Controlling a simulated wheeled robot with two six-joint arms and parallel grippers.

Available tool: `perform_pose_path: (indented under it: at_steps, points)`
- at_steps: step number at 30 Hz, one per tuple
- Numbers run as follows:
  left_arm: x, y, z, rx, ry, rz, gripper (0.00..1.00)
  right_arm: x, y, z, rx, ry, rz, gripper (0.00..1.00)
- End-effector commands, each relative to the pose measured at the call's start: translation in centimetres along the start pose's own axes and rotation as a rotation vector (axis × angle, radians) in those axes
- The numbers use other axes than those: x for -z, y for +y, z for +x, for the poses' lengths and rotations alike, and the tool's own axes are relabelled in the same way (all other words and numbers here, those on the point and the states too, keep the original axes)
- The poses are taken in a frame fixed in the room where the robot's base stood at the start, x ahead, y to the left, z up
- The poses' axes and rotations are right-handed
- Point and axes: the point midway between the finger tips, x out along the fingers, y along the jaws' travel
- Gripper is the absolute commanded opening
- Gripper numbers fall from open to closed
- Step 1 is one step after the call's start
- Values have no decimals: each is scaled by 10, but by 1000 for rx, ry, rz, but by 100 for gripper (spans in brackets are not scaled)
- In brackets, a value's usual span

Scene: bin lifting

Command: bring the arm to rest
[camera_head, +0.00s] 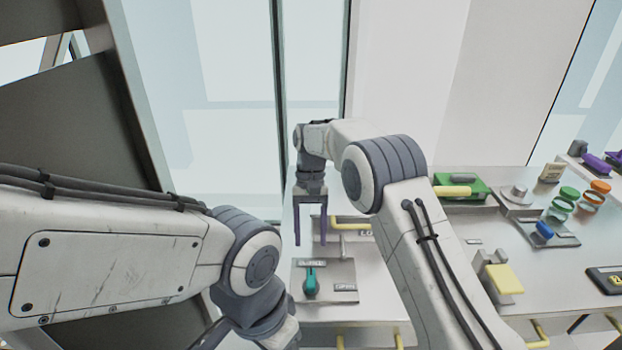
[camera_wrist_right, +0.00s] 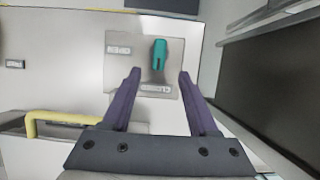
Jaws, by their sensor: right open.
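My right gripper (camera_head: 310,222) hangs with its two dark purple fingers pointing down over the grey bench, above the back left part. It is open and empty. In the right wrist view its fingers (camera_wrist_right: 158,88) stand wide apart, with a teal handle (camera_wrist_right: 160,52) on a grey plate (camera_wrist_right: 118,66) seen beyond and between them. The teal handle also shows in the head view (camera_head: 311,281), below and in front of the gripper, apart from it. My left arm comes in from the left; its gripper is out of the picture.
A yellow bar handle (camera_head: 350,221) is just right of my right gripper. The bench (camera_head: 465,262) holds a green block (camera_head: 462,187), a yellow pad (camera_head: 504,280), a blue knob (camera_head: 544,230) and several colored rings (camera_head: 570,193). Glass panels stand behind; a dark panel is at left.

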Motion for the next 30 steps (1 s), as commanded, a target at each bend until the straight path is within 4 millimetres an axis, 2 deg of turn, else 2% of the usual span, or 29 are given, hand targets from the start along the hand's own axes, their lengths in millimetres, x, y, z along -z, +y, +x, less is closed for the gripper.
perform_pose_path:
  at_steps: [2,5,8,14,17,21,24,27,30]
  points:
    - [0,0,0,0,0,0,0,-3,-2,-2,0,6,-7,60]
    - [0,0,0,0,0,0,0,-19,-7,-11,-2,28,-38,60]
    - [0,0,0,0,0,0,0,-51,-16,-23,-6,70,-99,60]
    - [0,0,0,0,0,0,0,-141,-20,-32,-16,179,-264,60]
    - [0,0,0,0,0,0,0,-186,-13,-24,-21,233,-347,60]
    - [0,0,0,0,0,0,0,-245,5,-2,-27,307,-464,60]
    - [0,0,0,0,0,0,0,-278,20,18,-32,350,-535,60]
    - [0,0,0,0,0,0,0,-299,33,36,-34,382,-587,60]
    - [0,0,0,0,0,0,0,-310,42,48,-35,400,-617,60]
